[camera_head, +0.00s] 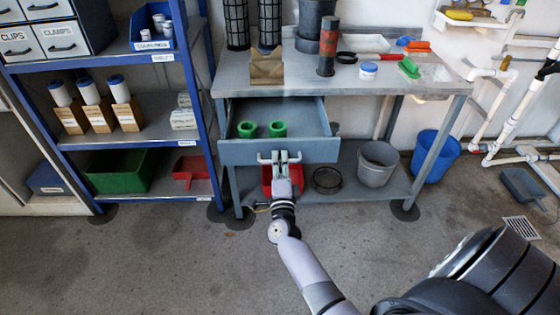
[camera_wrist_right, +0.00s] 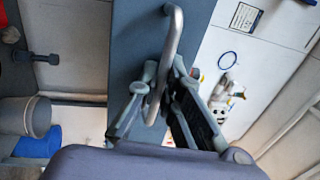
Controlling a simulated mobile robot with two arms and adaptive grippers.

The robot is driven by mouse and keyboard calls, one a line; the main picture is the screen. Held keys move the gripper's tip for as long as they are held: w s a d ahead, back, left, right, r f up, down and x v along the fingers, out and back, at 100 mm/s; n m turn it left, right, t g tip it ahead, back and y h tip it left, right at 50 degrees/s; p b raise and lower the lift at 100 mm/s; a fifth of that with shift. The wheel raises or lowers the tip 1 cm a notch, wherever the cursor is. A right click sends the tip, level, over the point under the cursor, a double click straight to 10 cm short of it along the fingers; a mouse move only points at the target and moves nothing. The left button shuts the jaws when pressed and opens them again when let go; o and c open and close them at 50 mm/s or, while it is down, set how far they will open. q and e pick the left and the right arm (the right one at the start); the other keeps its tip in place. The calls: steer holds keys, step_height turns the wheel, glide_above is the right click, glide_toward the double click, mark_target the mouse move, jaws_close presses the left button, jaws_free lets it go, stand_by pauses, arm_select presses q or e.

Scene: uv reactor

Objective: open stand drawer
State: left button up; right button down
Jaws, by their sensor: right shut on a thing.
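The stand drawer (camera_head: 240,152) is pulled out from under the grey workbench, and its inside shows from above. Two green ring-shaped parts (camera_head: 277,128) lie in it, towards the left. Its bar handle (camera_head: 265,156) is on the front panel. My right gripper (camera_head: 281,160) is at the handle and shut on it. In the right wrist view the handle (camera_wrist_right: 174,40) runs down between the fingers of my right gripper (camera_wrist_right: 157,95), close to the blue-grey drawer front (camera_wrist_right: 140,40). My left gripper is not in view.
The workbench top (camera_head: 430,80) carries a dark red cylinder (camera_head: 328,48) and brushes. A grey bucket (camera_head: 377,163) stands on its lower shelf, and a blue bucket (camera_head: 436,155) is beside the right leg. A blue shelf rack (camera_head: 140,140) stands left. The floor in front (camera_head: 150,265) is clear.

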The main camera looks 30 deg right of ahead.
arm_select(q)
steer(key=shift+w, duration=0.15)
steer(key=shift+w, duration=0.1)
arm_select(e)
steer(key=c, duration=2)
jaws_free()
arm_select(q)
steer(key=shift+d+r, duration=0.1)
arm_select(e)
steer(key=shift+s+a+f, duration=0.1)
steer(key=v, duration=1.1)
steer(key=shift+s+a, duration=0.25)
